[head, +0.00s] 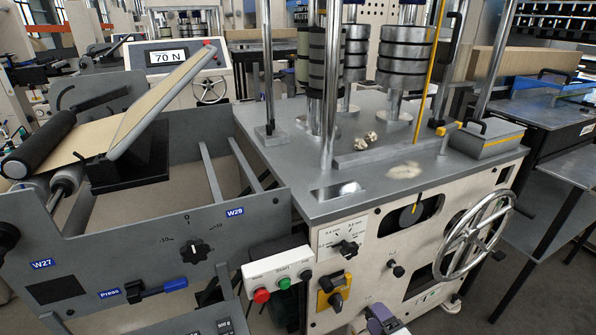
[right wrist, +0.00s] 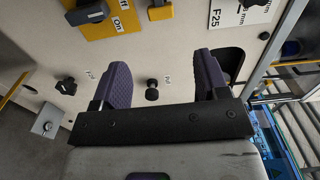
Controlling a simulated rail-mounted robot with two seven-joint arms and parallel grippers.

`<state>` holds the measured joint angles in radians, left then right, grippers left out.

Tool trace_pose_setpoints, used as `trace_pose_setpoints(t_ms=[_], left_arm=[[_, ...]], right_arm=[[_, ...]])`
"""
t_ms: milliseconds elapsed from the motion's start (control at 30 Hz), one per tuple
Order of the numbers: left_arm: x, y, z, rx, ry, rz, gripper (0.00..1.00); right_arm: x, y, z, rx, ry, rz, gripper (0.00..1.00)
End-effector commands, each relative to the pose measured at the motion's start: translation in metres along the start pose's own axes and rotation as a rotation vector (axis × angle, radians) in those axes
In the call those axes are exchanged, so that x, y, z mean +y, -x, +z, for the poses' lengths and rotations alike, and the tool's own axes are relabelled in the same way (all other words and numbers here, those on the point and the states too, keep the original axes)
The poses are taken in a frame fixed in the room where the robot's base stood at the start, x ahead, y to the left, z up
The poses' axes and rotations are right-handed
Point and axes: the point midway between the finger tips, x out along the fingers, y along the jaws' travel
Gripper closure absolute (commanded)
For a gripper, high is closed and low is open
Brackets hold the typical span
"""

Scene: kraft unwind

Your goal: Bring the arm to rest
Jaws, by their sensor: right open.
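My right gripper (head: 382,319) shows at the bottom edge of the head view, low in front of the cream machine front (head: 470,240). Only its purple finger part and a bit of pale housing show there. In the right wrist view the right gripper (right wrist: 161,72) has its two purple ribbed fingers wide apart with nothing held between them. A small black knob (right wrist: 152,90) on the panel shows in the gap; I cannot tell how far beyond the fingertips it is. My left gripper is not in view.
A yellow switch (head: 333,292), a Start button box (head: 277,277) and a large handwheel (head: 473,236) are on or near the machine front. The grey table top (head: 300,170) carries small pale lumps (head: 366,141). A grey side table (head: 560,190) stands at right.

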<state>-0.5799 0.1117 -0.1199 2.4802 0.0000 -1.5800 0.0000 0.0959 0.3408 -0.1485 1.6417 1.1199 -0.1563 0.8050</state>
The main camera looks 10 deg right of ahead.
Motion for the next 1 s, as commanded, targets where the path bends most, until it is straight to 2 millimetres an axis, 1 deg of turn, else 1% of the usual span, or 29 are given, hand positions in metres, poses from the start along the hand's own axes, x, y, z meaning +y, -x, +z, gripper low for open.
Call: trace_pose_setpoints(t_ms=[67, 167, 233, 300, 400, 467, 500, 567, 600, 667, 700, 767, 800, 900, 967, 1000], left_arm=[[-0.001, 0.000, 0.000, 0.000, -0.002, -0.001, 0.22], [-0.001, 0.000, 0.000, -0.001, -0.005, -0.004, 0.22], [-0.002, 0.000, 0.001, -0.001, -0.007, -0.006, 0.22], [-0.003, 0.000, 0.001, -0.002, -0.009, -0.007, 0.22], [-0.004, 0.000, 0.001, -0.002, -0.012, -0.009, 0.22], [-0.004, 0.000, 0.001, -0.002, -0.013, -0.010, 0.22], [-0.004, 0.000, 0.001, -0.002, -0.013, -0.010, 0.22], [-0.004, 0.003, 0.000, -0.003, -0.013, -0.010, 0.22], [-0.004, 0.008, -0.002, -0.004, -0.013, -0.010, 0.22], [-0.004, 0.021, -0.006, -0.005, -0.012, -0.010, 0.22], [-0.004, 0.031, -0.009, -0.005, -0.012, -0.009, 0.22], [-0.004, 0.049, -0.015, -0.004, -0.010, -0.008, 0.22], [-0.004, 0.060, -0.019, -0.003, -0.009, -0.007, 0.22], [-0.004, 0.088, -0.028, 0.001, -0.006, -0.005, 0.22], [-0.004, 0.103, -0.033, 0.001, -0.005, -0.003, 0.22], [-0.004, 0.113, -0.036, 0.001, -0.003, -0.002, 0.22]], right_arm=[[0.003, 0.000, 0.003, -0.017, 0.059, 0.017, 0.32], [0.020, 0.002, 0.017, -0.119, 0.210, 0.111, 0.32], [0.035, 0.007, 0.030, -0.221, 0.371, 0.199, 0.32], [0.040, 0.014, 0.043, -0.335, 0.567, 0.274, 0.32], [0.037, 0.029, 0.056, -0.480, 0.858, 0.370, 0.32], [0.031, 0.039, 0.060, -0.548, 1.022, 0.426, 0.32], [0.025, 0.045, 0.062, -0.584, 1.122, 0.464, 0.32], [0.013, 0.059, 0.064, -0.626, 1.260, 0.526, 0.32], [0.003, 0.071, 0.065, -0.650, 1.339, 0.576, 0.32], [-0.015, 0.094, 0.067, -0.677, 1.436, 0.660, 0.32], [-0.029, 0.112, 0.069, -0.688, 1.484, 0.719, 0.32], [-0.049, 0.142, 0.073, -0.691, 1.522, 0.804, 0.32], [-0.062, 0.160, 0.076, -0.684, 1.528, 0.849, 0.32], [-0.091, 0.197, 0.087, -0.658, 1.522, 0.905, 0.32], [-0.106, 0.216, 0.095, -0.653, 1.508, 0.918, 0.32], [-0.113, 0.229, 0.101, -0.665, 1.491, 0.924, 0.32]])
